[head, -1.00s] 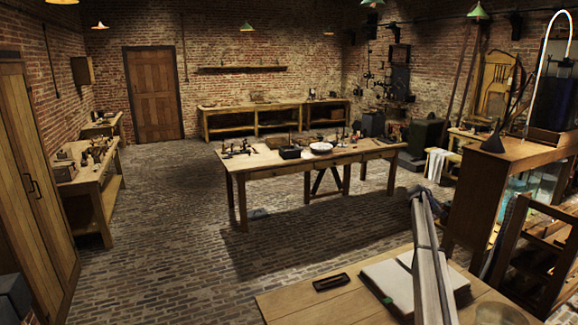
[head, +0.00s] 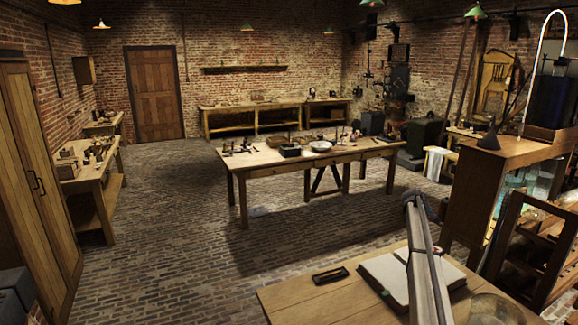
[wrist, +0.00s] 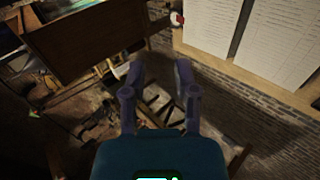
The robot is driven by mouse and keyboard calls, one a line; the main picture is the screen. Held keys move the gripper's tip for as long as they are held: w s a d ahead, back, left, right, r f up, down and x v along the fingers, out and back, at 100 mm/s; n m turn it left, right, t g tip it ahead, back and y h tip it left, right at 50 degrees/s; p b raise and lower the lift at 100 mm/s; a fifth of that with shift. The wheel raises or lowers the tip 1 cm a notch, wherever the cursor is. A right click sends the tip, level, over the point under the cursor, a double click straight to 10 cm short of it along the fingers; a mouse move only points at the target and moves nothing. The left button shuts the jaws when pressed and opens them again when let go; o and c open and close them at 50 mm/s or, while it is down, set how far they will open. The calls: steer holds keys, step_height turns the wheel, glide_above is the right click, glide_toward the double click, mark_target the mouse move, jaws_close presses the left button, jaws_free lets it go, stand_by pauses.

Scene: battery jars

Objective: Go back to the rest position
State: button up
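My gripper (wrist: 159,75) shows in the wrist view with its two dark fingers spread apart. Nothing shows held between them. In the head view my grey arm rises at the lower right, in front of the near desk (head: 300,300). Its far end is dark and small there, so the fingers cannot be made out. No battery jar can be told apart for certain; glass vessels (head: 535,180) show in the wooden cabinet at the right.
An open book (head: 385,278) and a dark tray (head: 330,275) lie on the near desk, with a glass dish (head: 495,308) at its right. A long worktable (head: 270,168) stands mid-room. Brick floor (head: 170,240) is clear on the left. Printed sheets (wrist: 280,40) show in the wrist view.

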steer(key=s+a+f+m+g+y+b, duration=0.1)
steer(key=s+a+f+y+b, duration=0.1)
steer(key=s+a, duration=1.3)
steer(key=s+a+f+m+g+y+b, duration=0.1)
steer(key=s+a+f, duration=0.5)
steer(key=s+a, duration=0.9)
steer(key=s+a+f+m+g+y+b, duration=0.2)
steer(key=s+a+f+y+b, duration=0.2)
steer(key=s+a, duration=1.1)
steer(key=s+f+y, duration=0.1)
steer(key=s, duration=1.1)
steer(key=shift+s+a+y, duration=0.15)
steer(key=shift+s+y, duration=0.1)
steer(key=shift+y, duration=0.05)
steer(key=shift+f, duration=0.1)
